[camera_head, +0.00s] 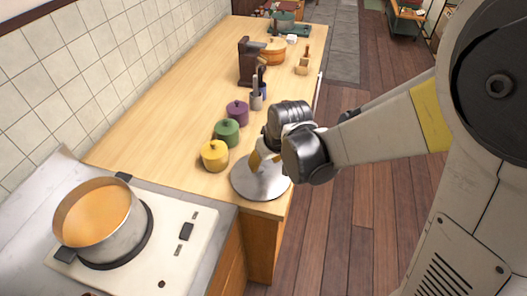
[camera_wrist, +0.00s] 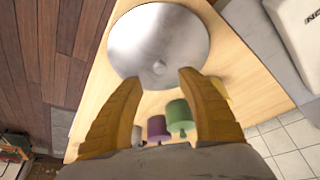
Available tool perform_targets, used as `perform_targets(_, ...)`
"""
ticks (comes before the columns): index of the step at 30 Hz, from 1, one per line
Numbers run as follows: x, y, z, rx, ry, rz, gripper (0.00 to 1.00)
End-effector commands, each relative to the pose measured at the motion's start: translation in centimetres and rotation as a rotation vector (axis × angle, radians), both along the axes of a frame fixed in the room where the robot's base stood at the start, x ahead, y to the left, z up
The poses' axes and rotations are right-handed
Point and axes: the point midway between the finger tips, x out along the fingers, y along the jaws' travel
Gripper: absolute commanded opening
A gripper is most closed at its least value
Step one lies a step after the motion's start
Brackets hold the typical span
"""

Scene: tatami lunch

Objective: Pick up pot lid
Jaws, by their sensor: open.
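The pot lid (camera_head: 258,182) is a round, shiny metal disc lying flat on the wooden counter near its front corner. In the wrist view the lid (camera_wrist: 158,38) shows a small knob between and just beyond the fingertips. My gripper (camera_head: 262,162) is over the lid, pointing down at it. In the wrist view my gripper (camera_wrist: 158,76) has its two yellow fingers spread on either side of the knob, with nothing held between them. The fingertips are close to the lid; I cannot tell whether they touch it.
A pot (camera_head: 98,222) of orange liquid sits on the stove (camera_head: 180,262) at lower left. Yellow (camera_head: 214,155), green (camera_head: 227,132) and purple (camera_head: 238,112) lidded jars stand just behind the lid. A dark coffee grinder (camera_head: 250,62) stands farther back. The floor at right is clear.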

Motion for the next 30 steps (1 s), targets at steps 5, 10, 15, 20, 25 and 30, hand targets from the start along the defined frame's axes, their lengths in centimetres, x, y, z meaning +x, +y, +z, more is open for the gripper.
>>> perform_targets(5,0.5,0.2,-1.6,0.0,0.0,0.0,0.46)
perform_targets(10,1.1,0.6,-3.1,0.0,0.0,0.0,0.46)
perform_targets(15,2.0,1.1,-5.7,0.0,0.0,-0.001,0.46)
perform_targets(20,2.3,1.2,-6.2,0.0,0.0,-0.001,0.46)
perform_targets(25,2.3,1.2,-6.1,0.0,0.0,-0.001,0.33)
perform_targets(30,2.3,1.2,-6.1,0.0,0.0,-0.001,0.0)
